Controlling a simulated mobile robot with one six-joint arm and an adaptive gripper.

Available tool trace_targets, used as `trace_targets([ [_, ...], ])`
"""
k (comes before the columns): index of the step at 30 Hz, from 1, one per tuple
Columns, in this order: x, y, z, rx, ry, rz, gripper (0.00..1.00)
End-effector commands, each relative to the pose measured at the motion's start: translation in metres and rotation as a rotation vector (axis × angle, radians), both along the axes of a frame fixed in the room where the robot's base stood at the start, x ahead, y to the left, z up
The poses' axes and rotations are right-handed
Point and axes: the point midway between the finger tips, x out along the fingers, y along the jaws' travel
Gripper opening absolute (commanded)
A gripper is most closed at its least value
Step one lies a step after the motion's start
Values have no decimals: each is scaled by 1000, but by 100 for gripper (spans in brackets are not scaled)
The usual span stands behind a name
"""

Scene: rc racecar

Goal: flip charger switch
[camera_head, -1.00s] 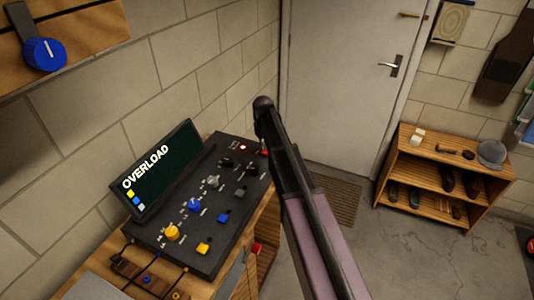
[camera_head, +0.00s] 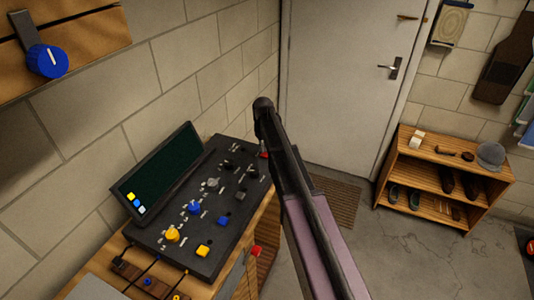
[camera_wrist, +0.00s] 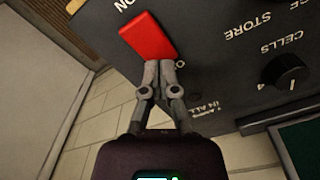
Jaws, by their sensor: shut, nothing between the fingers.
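The charger is a dark panel (camera_head: 185,252) with a tilted screen (camera_head: 165,165), knobs and labels, standing on a wooden bench. Its red switch (camera_wrist: 149,36) fills the upper middle of the wrist view, beside a partly cut-off "ON" label. The red switch also shows as a small patch (camera_head: 263,154) beside my arm in the head view. My gripper (camera_wrist: 159,66) is shut and empty, its fingertips at the lower edge of the red switch, seemingly touching it. My gripper is hidden behind my arm in the head view. The screen shows no text, only small coloured squares.
A black "CELLS" knob (camera_wrist: 287,73) sits right of the switch in the wrist view. Yellow (camera_head: 172,234) and blue (camera_head: 194,208) knobs stand on the panel. A block wall rises behind the bench. A wooden shelf (camera_head: 440,146) stands right of the door.

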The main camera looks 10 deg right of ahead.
Motion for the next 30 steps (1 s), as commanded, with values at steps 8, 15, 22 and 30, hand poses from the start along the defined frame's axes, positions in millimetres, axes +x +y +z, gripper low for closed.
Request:
trace_targets([
  [8, 0, 0, 19, 0, 0, 0, 0],
  [15, 0, 0, 33, 0, 0, 0, 0],
  [22, 0, 0, 45, 0, 0, 0, 0],
  [30, 0, 0, 57, 0, 0, 0, 0],
])
